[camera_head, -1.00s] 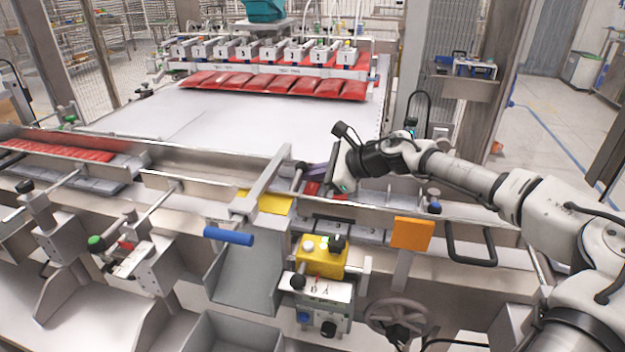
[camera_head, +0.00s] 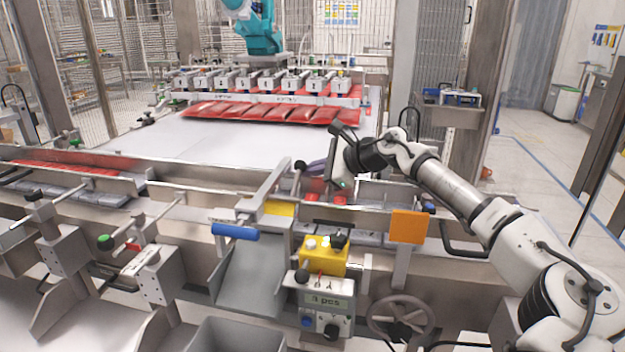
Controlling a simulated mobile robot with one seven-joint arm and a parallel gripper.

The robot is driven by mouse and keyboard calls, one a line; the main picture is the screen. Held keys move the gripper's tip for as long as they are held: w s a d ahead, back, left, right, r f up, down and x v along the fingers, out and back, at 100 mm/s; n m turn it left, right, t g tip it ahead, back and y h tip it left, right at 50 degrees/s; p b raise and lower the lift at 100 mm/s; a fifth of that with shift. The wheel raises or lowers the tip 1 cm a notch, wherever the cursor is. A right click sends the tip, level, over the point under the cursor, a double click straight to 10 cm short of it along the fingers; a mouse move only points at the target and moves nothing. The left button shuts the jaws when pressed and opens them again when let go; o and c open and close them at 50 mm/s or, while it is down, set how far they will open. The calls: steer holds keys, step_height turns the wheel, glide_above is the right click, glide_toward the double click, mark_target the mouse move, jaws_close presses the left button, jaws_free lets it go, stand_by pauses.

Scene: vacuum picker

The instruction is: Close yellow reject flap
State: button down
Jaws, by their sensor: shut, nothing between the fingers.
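The yellow flap (camera_head: 279,208) shows as a small yellow plate at the conveyor's front edge, above a grey chute (camera_head: 250,273). I cannot tell from this view how far the flap is open. My gripper (camera_head: 318,178) is over the conveyor lane, to the right of the flap and apart from it. Its fingers are partly hidden behind the wrist and rail. It is shut and empty.
An orange plate (camera_head: 407,227) stands on the front rail below my arm. A yellow button box (camera_head: 324,257) and a handwheel (camera_head: 401,316) sit in front. Red packs (camera_head: 275,113) hang under the picker head at the back. A grey bin (camera_head: 237,336) is below the chute.

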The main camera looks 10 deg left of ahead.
mark_target(300, 163)
steer(key=shift+s+r, duration=0.2)
steer(key=shift+r, duration=0.1)
steer(key=s+b, duration=0.1)
steer(key=b, duration=0.2)
steer(key=shift+r+n+t, duration=0.15)
steer(key=shift+n+t, duration=0.15)
steer(key=shift+s+r+b, duration=0.35)
steer(key=shift+r+b, duration=0.05)
steer(key=shift+r, duration=0.45)
steer(key=shift+s+r, duration=0.25)
steer(key=shift+s, duration=0.1)
steer(key=s+b, duration=0.1)
steer(key=b, duration=0.1)
steer(key=s+r+n+t+b, duration=0.1)
steer(key=b, duration=0.1)
steer(key=s+n+t+y+b, duration=0.1)
steer(key=s+b, duration=0.1)
steer(key=shift+r+b, duration=0.3)
steer(key=shift+r, duration=0.05)
steer(key=shift+r, duration=0.1)
